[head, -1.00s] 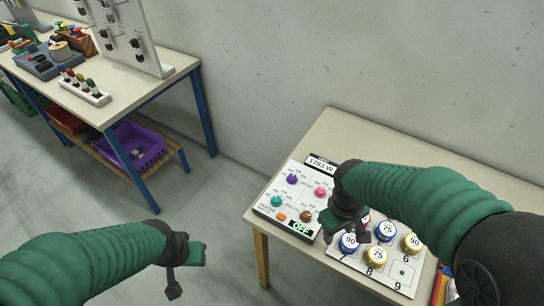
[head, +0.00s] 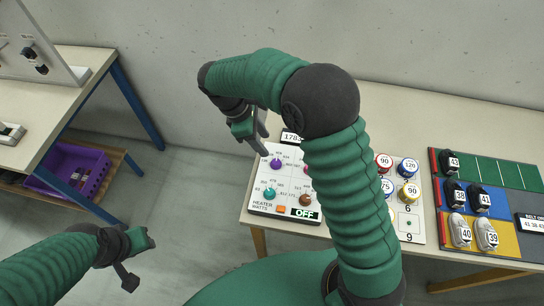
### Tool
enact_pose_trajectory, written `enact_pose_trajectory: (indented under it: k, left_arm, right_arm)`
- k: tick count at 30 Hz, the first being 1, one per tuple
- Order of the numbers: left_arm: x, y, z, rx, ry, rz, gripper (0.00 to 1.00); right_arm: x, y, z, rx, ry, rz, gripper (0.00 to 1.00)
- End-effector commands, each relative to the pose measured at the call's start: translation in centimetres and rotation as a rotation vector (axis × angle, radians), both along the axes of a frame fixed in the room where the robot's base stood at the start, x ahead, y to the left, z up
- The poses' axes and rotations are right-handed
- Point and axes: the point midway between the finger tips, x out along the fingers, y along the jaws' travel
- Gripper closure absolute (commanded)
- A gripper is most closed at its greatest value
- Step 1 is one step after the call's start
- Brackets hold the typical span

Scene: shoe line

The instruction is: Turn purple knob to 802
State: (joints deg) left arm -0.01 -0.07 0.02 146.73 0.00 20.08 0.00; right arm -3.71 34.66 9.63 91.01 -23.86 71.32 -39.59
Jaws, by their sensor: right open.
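The white heater panel (head: 268,207) lies at the left end of the right table. Its purple knob (head: 276,163) sits at the panel's upper left. A label at the panel's front reads OFF. My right gripper (head: 258,138) is open and empty, above and left of the purple knob, apart from it. My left gripper (head: 141,257) hangs over the floor at lower left, away from the panel; its jaw opening is unclear.
A board with numbered round tins (head: 407,194) stands right of the panel, partly behind my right arm. Further right is a coloured mat with several numbered shoes (head: 486,232). Another table (head: 92,104) with a purple crate (head: 78,172) below is at the left.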

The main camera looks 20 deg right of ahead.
Motion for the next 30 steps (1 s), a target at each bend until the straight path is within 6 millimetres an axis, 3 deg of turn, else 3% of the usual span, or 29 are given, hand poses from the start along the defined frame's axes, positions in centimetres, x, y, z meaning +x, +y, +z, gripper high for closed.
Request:
enact_pose_trajectory:
  k: [6,12,23,30]
  left_arm:
    - [0.0,0.0,-0.2,0.0,0.0,0.0,0.64]
    - [0.1,0.0,-0.3,0.0,0.0,0.0,0.64]
    - [0.0,0.0,-0.3,0.0,0.0,0.0,0.64]
    - [0.0,0.0,-0.3,0.0,0.0,0.0,0.64]
  right_arm:
    - [-1.0,-1.4,-5.5,-0.004,0.006,0.0,0.53]
    - [-1.7,-2.7,-8.7,-0.003,0.0,-0.001,0.53]
    - [-1.7,-3.2,-9.7,-0.001,-0.001,-0.001,0.53]
    - [-1.8,-3.1,-9.7,-0.003,-0.001,0.0,0.83]
